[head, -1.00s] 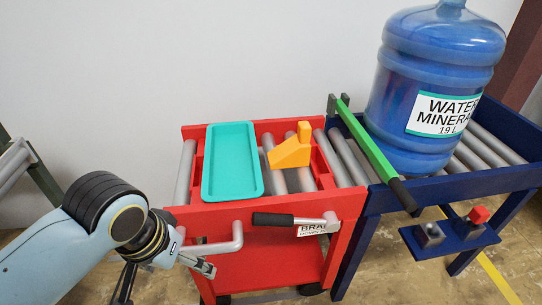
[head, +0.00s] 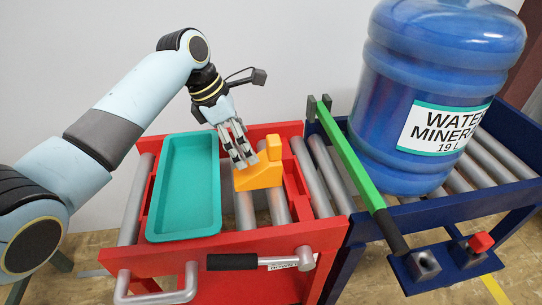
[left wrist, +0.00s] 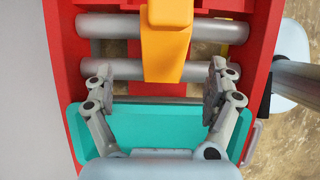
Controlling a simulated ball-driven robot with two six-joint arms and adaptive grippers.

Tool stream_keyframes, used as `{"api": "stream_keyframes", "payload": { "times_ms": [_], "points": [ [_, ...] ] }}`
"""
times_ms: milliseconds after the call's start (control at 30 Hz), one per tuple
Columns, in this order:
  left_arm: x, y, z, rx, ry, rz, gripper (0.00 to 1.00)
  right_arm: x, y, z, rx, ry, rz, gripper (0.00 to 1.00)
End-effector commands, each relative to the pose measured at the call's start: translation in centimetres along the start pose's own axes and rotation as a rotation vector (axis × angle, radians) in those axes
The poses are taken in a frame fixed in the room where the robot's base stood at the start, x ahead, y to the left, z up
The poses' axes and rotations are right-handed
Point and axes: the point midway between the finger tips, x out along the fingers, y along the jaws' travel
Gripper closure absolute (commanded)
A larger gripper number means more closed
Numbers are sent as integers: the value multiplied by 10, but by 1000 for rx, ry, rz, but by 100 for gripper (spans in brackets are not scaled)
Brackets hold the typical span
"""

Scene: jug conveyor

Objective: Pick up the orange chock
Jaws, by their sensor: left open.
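The orange chock (head: 260,172) is a wedge with a raised block at one end. It rests on the grey rollers of the red cart, right of the teal tray. My left gripper (head: 240,152) is above the cart between the tray and the chock, close to the chock's low end. In the left wrist view the left gripper (left wrist: 160,84) has its fingers spread wide. The chock (left wrist: 166,40) shows ahead, its near end reaching toward the gap between them. Nothing is held. My right gripper is not in view.
The teal tray (head: 160,190) lies on the red cart (head: 240,240). A green bar (head: 350,160) with a black grip stands right of the chock. The big blue water jug (head: 430,100) stands on the blue conveyor (head: 515,125). A black-gripped handle (head: 232,262) crosses the cart's front.

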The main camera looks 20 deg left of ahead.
Motion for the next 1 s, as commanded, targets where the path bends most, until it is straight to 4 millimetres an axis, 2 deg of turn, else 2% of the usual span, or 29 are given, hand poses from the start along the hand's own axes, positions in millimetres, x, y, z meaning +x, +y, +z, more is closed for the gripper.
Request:
{"api": "stream_keyframes", "payload": {
  "times_ms": [33,200,300,467,600,667,767,967,1000],
  "points": [
    [13,-2,-2,-4,1,-6,12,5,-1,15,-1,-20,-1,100],
    [40,-2,-2,-1,2,-4,12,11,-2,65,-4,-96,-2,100],
    [47,-1,-1,1,1,-1,12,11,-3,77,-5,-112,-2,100],
    [58,-3,1,2,0,-2,12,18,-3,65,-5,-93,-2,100],
    [82,-6,4,2,1,-5,12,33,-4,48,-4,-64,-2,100],
    [92,-5,4,1,3,-4,12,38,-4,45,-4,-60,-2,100],
    [100,-5,4,2,3,-3,12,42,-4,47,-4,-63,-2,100],
    [99,-5,6,4,2,0,12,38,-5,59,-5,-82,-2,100],
    [99,-5,6,4,2,0,15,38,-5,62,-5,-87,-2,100]
  ]
}}
